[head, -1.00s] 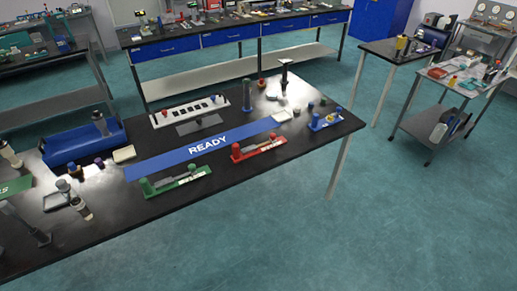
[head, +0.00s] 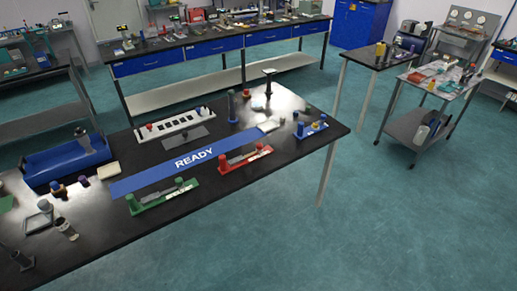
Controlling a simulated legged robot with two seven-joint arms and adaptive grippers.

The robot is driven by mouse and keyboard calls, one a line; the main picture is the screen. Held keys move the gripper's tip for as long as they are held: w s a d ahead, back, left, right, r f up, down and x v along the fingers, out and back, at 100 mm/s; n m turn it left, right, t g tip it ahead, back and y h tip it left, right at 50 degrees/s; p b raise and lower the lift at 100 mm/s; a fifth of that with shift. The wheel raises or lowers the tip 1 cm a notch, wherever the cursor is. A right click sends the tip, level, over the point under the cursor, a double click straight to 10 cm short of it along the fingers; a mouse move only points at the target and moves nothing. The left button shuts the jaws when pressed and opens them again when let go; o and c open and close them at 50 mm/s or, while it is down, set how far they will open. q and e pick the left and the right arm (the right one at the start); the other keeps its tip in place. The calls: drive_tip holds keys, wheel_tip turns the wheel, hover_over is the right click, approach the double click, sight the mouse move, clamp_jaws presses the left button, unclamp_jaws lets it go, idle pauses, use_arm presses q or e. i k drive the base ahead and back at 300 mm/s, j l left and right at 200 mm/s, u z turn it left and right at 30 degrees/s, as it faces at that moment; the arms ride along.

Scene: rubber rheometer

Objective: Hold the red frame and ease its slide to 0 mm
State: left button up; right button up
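The red frame (head: 229,166) lies on the black bench, just below the right part of the blue READY strip. It is a long low red base with a red upright knob near its left end and a pale scale strip along it. Its slide seems to be the grey part (head: 240,158) on top. The slide's reading is too small to tell. Neither of my grippers shows in the head view, and nothing is seen touching the red frame.
A green frame (head: 150,206) lies left of the red one, and a blue frame (head: 312,132) right of it. The blue READY strip (head: 147,182) runs behind. A blue tray (head: 72,170) stands at left. Open floor (head: 400,230) lies at front right.

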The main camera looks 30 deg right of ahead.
sight(260, 146)
drive_tip(key=i+l, duration=0.1)
drive_tip(key=l, duration=0.3)
drive_tip(key=i+l, duration=0.15)
drive_tip(key=l, duration=0.25)
drive_tip(key=i+l, duration=0.1)
drive_tip(key=l, duration=0.3)
drive_tip(key=i+l, duration=0.15)
drive_tip(key=l, duration=0.2)
drive_tip(key=i+l, duration=0.1)
drive_tip(key=l, duration=0.3)
